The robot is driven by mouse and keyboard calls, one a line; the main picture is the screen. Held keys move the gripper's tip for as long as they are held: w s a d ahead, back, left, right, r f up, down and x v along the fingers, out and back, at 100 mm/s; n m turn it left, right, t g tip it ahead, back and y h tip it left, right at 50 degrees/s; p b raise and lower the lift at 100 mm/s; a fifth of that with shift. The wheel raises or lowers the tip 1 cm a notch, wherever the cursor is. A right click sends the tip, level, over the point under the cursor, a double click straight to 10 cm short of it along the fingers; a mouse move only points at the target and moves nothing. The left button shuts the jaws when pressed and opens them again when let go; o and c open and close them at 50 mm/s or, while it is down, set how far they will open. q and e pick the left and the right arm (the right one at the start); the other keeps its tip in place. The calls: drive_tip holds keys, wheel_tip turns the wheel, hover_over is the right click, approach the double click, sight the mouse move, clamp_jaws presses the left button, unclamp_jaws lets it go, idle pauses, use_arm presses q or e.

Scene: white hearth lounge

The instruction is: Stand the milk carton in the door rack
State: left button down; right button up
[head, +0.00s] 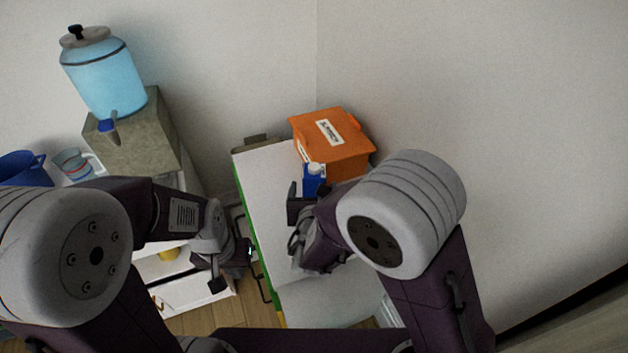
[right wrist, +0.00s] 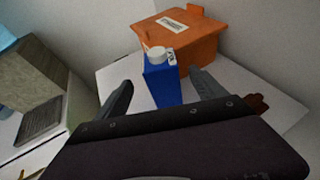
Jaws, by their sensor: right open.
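The milk carton is blue with a white cap; it stands upright on a white top in the head view (head: 314,184) and the right wrist view (right wrist: 163,84). My right gripper (head: 296,212) is open and empty. In the right wrist view its fingers (right wrist: 160,92) are spread, with the carton between their lines and just beyond them; I see no grip on it. My left gripper (head: 233,268) is low at the left of the white top, its fingers apart and nothing visible between them. The door rack cannot be made out with certainty; white panels (head: 195,293) show at lower left.
An orange lidded box (head: 340,150) stands right behind the carton, against the wall. The white top (head: 268,190) has bare room left of the carton. A blue drink dispenser (head: 103,75) stands on a stone block (head: 140,145) at the left. A yellow item (head: 169,254) shows below.

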drive_tip(key=v, duration=0.3)
drive_tip(key=shift+s+r, duration=0.15)
drive_tip(key=shift+s, duration=0.2)
drive_tip(key=shift+d, duration=0.15)
